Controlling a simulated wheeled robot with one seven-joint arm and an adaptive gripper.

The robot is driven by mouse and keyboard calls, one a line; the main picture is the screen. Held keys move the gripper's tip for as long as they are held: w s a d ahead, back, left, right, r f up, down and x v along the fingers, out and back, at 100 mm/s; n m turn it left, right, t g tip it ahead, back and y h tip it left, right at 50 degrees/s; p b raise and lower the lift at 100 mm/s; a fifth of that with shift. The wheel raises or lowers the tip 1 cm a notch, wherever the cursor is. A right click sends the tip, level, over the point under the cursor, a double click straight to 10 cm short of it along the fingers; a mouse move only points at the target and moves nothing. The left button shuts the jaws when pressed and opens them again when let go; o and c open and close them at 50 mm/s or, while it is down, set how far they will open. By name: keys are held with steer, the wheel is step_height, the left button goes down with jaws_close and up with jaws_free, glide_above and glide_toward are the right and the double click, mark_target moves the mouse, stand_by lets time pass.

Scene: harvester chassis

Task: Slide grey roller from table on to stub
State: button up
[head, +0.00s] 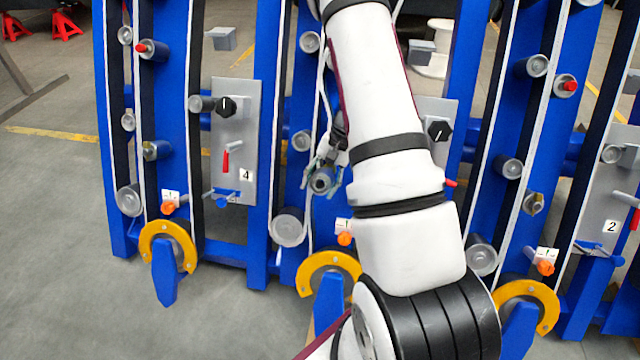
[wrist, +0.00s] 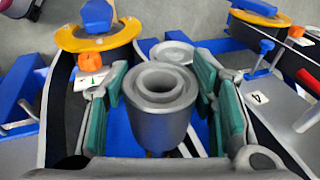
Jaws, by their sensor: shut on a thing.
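My gripper (wrist: 163,102) has green-padded fingers on both sides of the grey roller (wrist: 160,115) and is shut on it. The roller is a hollow cylinder with a rimmed open end facing the wrist camera. In the head view, my gripper (head: 323,183) and the roller (head: 322,180) are small, in front of the middle blue frame, left of my arm. A small brownish bit (wrist: 160,153) shows at the roller's lower end in the wrist view. I cannot tell whether it is the stub or whether the roller touches it. No table is clearly visible.
Blue chassis frames (head: 276,130) with black-and-white belts and grey rollers (head: 288,227) stand close around. Plates with black knobs (head: 228,105) and red levers stick out nearby. Yellow guides (head: 168,245) sit low in front.

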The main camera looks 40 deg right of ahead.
steer(key=shift+w, duration=0.1)
stand_by(0.4)
steer(key=shift+w+d+f+b, duration=0.65)
steer(key=shift+w+d+b, duration=0.1)
steer(key=shift+d, duration=0.2)
steer(key=shift+w+d+f+b, duration=0.7)
steer(key=shift+d+b, duration=0.1)
steer(key=shift+d, duration=0.1)
steer(key=shift+w+d+f+b, duration=0.65)
steer(key=shift+d+b, duration=0.1)
steer(key=shift+d, duration=0.2)
steer(key=o, duration=1.8)
steer(key=v, duration=1.2)
steer(key=shift+a+r, duration=0.1)
